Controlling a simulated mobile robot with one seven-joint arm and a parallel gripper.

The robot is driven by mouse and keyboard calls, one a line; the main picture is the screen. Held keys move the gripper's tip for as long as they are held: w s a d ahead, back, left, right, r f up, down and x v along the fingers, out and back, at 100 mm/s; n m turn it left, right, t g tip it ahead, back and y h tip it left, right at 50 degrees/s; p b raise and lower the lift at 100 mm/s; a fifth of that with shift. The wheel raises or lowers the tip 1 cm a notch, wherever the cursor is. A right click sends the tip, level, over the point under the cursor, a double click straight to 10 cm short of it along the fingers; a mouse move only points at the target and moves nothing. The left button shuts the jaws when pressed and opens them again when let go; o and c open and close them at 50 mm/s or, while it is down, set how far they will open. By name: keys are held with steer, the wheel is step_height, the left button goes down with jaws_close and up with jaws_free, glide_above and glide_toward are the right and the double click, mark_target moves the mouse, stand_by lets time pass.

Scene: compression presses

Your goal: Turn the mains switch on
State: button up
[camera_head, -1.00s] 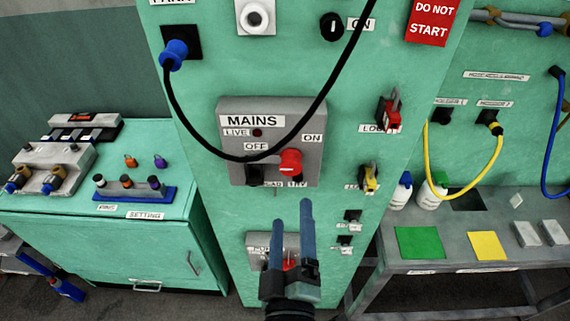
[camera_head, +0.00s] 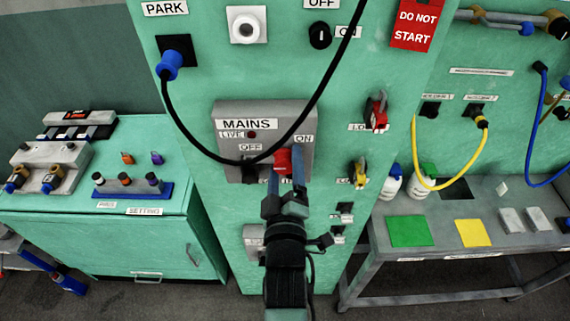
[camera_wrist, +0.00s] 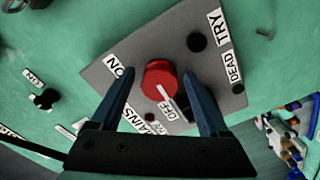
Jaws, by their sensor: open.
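The grey MAINS box (camera_head: 225,125) is on the front of the green cabinet, with ON and OFF labels and a dark red LIVE lamp (camera_head: 251,134). Its red mains switch knob (camera_head: 283,158) also shows in the wrist view (camera_wrist: 158,76). There its white mark points towards the OFF label (camera_wrist: 167,127), with the ON label (camera_wrist: 122,70) to the left. My gripper (camera_head: 284,182) is open in front of the box. In the wrist view its fingers (camera_wrist: 158,82) lie either side of the knob; I cannot tell whether they touch it.
A black cable (camera_head: 195,143) hangs from a blue plug (camera_head: 170,65) and loops across the MAINS box near the knob. A grey bench (camera_head: 455,265) stands at right.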

steer(key=shift+c, duration=0.3)
jaws_close()
stand_by(1.1)
